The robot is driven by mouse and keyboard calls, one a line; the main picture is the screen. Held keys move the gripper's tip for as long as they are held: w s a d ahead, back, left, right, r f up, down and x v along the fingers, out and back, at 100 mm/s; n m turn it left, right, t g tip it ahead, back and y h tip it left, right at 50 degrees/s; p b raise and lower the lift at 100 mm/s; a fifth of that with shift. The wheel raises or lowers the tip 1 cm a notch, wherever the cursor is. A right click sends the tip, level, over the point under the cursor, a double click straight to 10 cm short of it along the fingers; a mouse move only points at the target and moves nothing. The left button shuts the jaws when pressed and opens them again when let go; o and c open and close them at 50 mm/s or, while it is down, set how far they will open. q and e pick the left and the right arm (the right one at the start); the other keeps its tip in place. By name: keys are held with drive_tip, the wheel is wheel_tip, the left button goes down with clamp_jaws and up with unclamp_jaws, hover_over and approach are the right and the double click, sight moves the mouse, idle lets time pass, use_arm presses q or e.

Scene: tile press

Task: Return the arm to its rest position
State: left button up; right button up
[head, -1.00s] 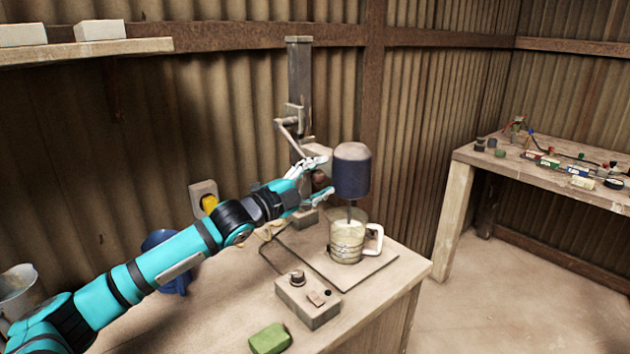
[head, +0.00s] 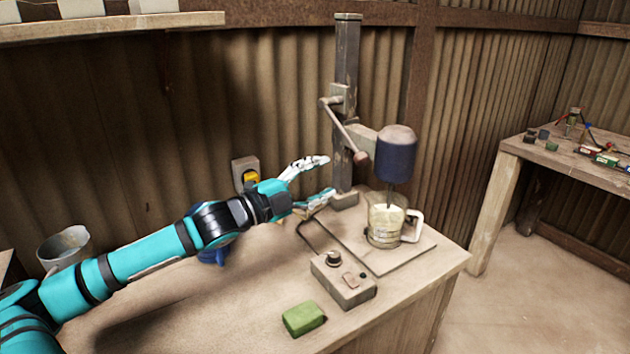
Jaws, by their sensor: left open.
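My left arm reaches in from the left over the wooden workbench (head: 215,305). My left gripper (head: 330,176) is open and empty, its two fingers spread just left of the stand (head: 346,80). The stand carries a lever (head: 345,134) and a dark motor head (head: 396,158). The motor's shaft reaches down into a clear jug (head: 384,226) on a flat base plate (head: 415,252). The gripper appears clear of lever and motor. My right gripper is not in view.
A control box (head: 342,280) with a knob and a green block (head: 304,318) sit near the bench front. A blue object (head: 212,256) is partly hidden behind my arm. A metal bucket (head: 64,247) stands at left. A second table (head: 560,160) is at right.

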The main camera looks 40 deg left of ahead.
use_arm(q)
drive_tip(key=shift+s, duration=0.4)
drive_tip(key=shift+a, duration=0.1)
